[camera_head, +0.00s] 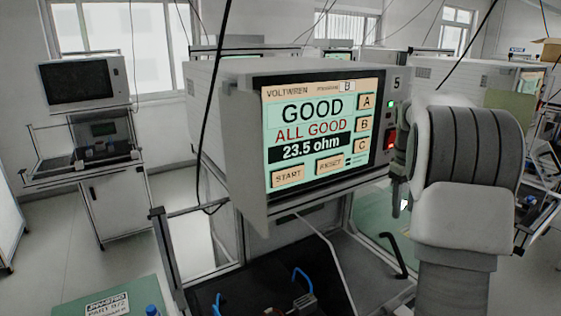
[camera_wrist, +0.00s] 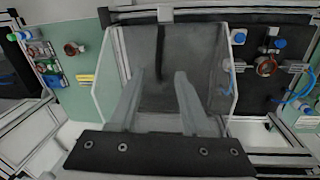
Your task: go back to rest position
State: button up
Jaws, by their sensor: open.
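My gripper (camera_wrist: 159,76) shows in the wrist view with its two grey fingers spread apart. Nothing is between the fingers. They are over a grey tray-like area (camera_wrist: 200,60) with pale side walls, and a dark upright bar stands behind them. In the head view my arm is raised at the right, beside the tester, and the fingers cannot be made out clearly. The tester (camera_head: 320,130) has a lit screen reading GOOD, ALL GOOD and 23.5 ohm.
In the wrist view a copper-ringed part (camera_wrist: 266,67) lies on the dark mat at right, near blue clips (camera_wrist: 296,100). Another copper ring (camera_wrist: 71,48) is on the green surface at left. In the head view, a black handle (camera_head: 393,254) stands below the tester, and another bench (camera_head: 95,150) is at left.

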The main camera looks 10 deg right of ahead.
jog(key=s+a+r+t, duration=0.1)
jog(key=s+a+r, duration=0.15)
jog(key=a, duration=0.25)
jog(key=s+a+r+t, duration=0.1)
jog(key=a+r, duration=0.2)
jog(key=a, duration=0.3)
jog(key=s+a+f+m+t+y, duration=0.1)
jog(key=s+a+f+m+t, duration=0.1)
jog(key=s+a, duration=1.7)
jog(key=shift+s+f+t, duration=0.65)
jog(key=shift+s+t, duration=0.05)
